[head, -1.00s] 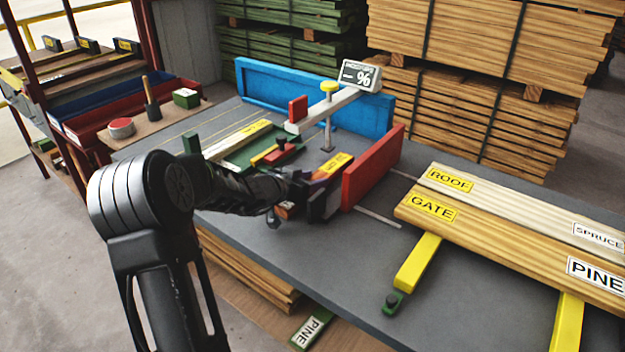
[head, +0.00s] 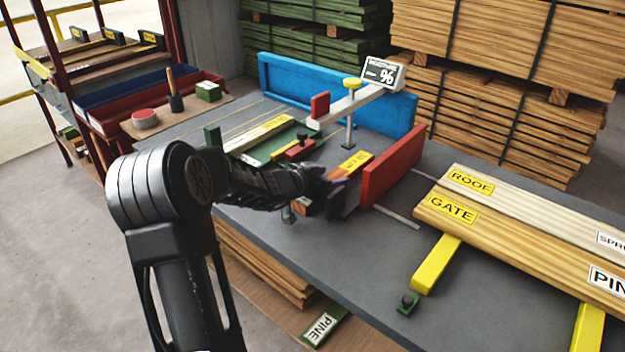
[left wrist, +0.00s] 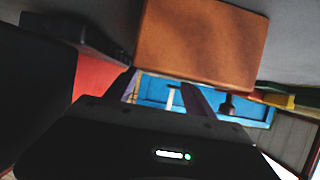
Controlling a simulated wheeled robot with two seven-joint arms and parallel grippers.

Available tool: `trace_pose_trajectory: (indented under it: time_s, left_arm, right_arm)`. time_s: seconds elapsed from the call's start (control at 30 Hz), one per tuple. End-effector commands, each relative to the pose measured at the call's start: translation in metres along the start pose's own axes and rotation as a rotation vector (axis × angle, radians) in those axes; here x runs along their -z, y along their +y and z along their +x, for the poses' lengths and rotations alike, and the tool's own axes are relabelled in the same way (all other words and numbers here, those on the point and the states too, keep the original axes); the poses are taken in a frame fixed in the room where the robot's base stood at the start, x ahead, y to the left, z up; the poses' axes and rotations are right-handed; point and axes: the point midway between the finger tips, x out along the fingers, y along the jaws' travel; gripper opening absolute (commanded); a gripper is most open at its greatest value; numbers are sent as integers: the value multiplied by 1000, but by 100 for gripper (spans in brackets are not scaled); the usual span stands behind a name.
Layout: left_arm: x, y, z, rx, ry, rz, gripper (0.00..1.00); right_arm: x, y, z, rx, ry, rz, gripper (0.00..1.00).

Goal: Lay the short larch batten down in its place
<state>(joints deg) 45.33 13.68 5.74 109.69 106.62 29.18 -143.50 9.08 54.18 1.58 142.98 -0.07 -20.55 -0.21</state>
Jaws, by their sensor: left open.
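A short brown batten (head: 358,161) with a yellow label lies on the grey bench, its far part showing beside the red stop block (head: 391,166). Its label is too small to read, so I cannot confirm larch. My left gripper (head: 330,192) is at the near part of this batten and hides its middle. In the left wrist view, the fingers (left wrist: 163,95) are apart, with the blue fence (left wrist: 205,93) showing between them. A brown block end (left wrist: 200,42), seemingly the batten's, fills the top of that view; contact is unclear. My right gripper is not in view.
A moisture gauge (head: 350,98) on a post stands over the bench before the blue fence (head: 290,82). A green tray (head: 282,150) lies left of it. Long ROOF and GATE boards (head: 520,235) rest on yellow bearers at right.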

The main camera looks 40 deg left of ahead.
Motion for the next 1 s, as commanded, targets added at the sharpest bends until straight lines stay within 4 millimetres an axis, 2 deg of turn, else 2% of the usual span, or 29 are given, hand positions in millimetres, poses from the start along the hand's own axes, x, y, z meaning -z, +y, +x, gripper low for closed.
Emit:
trace_pose_trajectory:
  time_s: [0.3, 0.5, 0.7, 1.0]
  left_arm:
    - [0, -1, -64, 3, 3, 3, 62]
    - [0, -1, -98, 3, 2, 1, 62]
    - [-1, 0, -110, 0, 0, -1, 62]
    - [-1, 0, -110, 0, 0, -1, 62]
  right_arm:
    - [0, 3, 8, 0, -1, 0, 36]
    - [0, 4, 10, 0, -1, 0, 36]
    - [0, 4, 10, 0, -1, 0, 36]
    - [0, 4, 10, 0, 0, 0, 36]
